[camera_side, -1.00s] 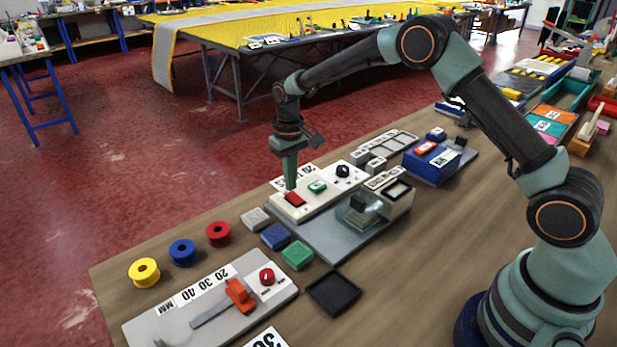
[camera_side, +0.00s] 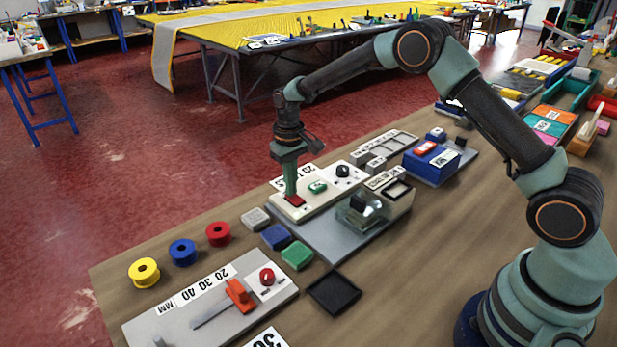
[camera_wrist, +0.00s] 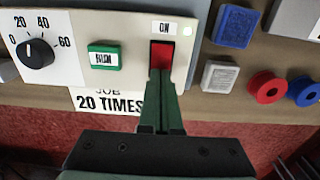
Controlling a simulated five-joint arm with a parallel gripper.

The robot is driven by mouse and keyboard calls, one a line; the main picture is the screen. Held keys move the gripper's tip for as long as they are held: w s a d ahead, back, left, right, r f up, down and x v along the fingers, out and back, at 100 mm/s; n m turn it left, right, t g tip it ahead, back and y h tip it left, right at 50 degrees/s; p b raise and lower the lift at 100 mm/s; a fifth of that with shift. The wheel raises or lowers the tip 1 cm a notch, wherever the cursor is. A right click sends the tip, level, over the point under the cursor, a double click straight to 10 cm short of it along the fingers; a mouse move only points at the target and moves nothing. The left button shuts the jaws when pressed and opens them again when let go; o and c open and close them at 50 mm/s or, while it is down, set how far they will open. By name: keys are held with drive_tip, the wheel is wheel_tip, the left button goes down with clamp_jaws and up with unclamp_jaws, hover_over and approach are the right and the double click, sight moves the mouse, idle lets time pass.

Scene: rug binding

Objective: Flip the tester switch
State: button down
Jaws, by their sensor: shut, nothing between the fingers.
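The tester's control panel (camera_side: 325,198) is a cream plate on the bench, with a black dial, a green button and a red rocker switch. The red switch (camera_wrist: 161,55) sits in a dark slot under the word ON in the wrist view. It also shows in the side view (camera_side: 296,202), partly hidden by the fingers. My gripper (camera_side: 290,193) points down with its green fingers closed together and empty. Its fingertips (camera_wrist: 161,76) are at the near end of the red switch and seem to touch it. They hide part of the switch.
The green button (camera_wrist: 104,57) and black dial (camera_wrist: 36,53) are beside the switch. A grey tester plate with a clear cover (camera_side: 361,213) stands close in front. Blue, green and grey blocks and several spools (camera_side: 218,233) lie to the left.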

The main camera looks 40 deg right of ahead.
drive_tip(key=shift+f, duration=0.2)
drive_tip(key=shift+r, duration=3.55)
drive_tip(key=s+d+r+t, duration=0.2)
drive_tip(key=s+r, duration=0.7)
drive_tip(key=r, duration=0.4)
drive_tip(key=s+d+r+t, duration=0.1)
drive_tip(key=s+d+t, duration=0.1)
drive_tip(key=s, duration=1.2)
drive_tip(key=shift+s+t, duration=0.4)
drive_tip(key=shift+t, duration=0.4)
